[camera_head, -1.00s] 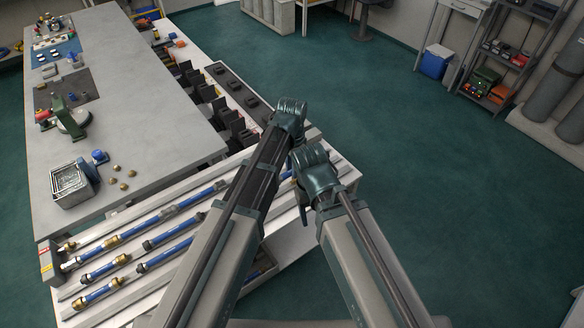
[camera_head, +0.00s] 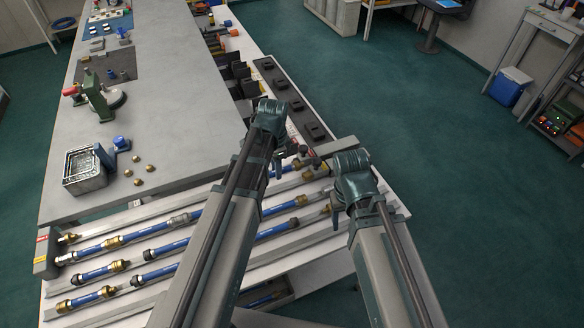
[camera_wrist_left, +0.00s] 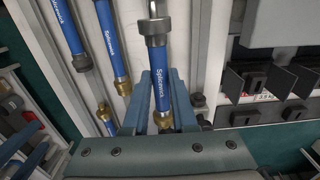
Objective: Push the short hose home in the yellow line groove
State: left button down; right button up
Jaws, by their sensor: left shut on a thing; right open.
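The short hose (camera_wrist_left: 160,78) is blue with a dark collar at its far end and a brass fitting at its near end. My left gripper (camera_wrist_left: 163,98) is shut on it in the left wrist view. The collar lines up with a metal fitting (camera_wrist_left: 153,24) beyond it; I cannot tell whether it is fully seated. In the head view my left gripper (camera_head: 276,150) is over the upper part of the grooved rack (camera_head: 225,240), mostly hidden by its arm. My right gripper (camera_head: 343,195) is open at the rack's right end, its fingers largely hidden. A yellow mark (camera_head: 42,239) is on the rack's left end block.
Several other blue hoses with brass or dark ends lie in the rack, such as one at lower left (camera_head: 92,297). A grey bench (camera_head: 170,80) holds a metal box (camera_head: 85,170) and brass pieces. Black holders (camera_head: 300,115) stand beyond the rack.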

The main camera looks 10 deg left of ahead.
pick_arm(q)
jog(key=shift+a, duration=0.15)
jog(key=shift+f, duration=0.15)
pick_arm(e)
jog(key=shift+f, duration=0.15)
pick_arm(q)
notch_tip(320, 180, down, 7)
jog(key=b, duration=0.7)
pick_arm(e)
notch_tip(320, 180, down, 7)
jog(key=shift+f, duration=0.1)
pick_arm(q)
jog(key=shift+s+a, duration=0.45)
jog(key=shift+a, duration=0.25)
jog(key=shift+s+a, duration=0.45)
jog(key=shift+a, duration=0.2)
jog(key=c, duration=0.6)
grip_release()
jog(key=shift+c, duration=0.2)
